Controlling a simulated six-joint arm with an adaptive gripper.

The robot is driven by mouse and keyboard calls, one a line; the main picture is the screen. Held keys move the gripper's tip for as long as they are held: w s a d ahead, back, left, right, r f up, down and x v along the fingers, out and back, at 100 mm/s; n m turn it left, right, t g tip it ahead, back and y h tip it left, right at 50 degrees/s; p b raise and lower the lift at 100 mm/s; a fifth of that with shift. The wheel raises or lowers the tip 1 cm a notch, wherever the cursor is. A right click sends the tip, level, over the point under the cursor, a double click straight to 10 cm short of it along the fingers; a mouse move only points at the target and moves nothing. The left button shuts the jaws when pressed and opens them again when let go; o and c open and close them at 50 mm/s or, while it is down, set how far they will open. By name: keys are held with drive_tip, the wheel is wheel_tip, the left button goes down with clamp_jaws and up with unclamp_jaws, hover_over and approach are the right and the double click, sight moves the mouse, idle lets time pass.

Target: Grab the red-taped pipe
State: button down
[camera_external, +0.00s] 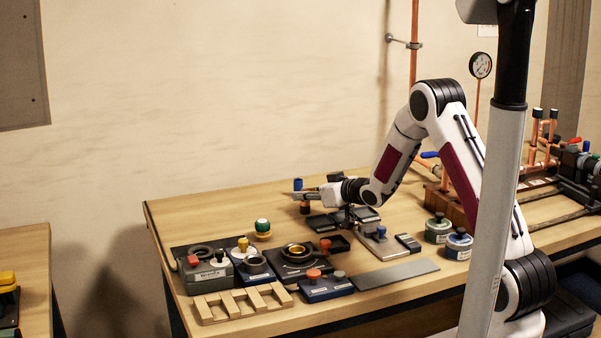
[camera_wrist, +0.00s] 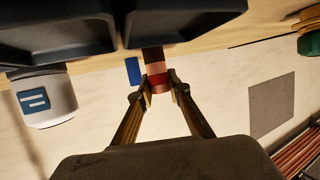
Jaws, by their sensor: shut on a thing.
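The red-taped pipe (camera_wrist: 159,76) is a short copper piece with a red band and a dark end in the wrist view. My gripper (camera_wrist: 158,83) is shut on it, one finger on each side of the red band. In the external view my gripper (camera_external: 308,195) reaches left, low over the table, around a small reddish-brown pipe (camera_external: 305,208). A blue-banded piece (camera_external: 298,184) stands just behind it. This blue piece also shows beside the held pipe in the wrist view (camera_wrist: 132,70). Whether the held pipe touches the table is unclear.
Dark trays (camera_external: 322,224) lie under my wrist. A green-topped piece (camera_external: 263,226) stands to the left. Fixtures and a slotted wooden rack (camera_external: 240,303) fill the front left. Grey tins (camera_external: 438,229) and copper pipework stand at the right. The table's back left is clear.

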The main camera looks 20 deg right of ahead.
drive_tip(key=shift+r, duration=5.05)
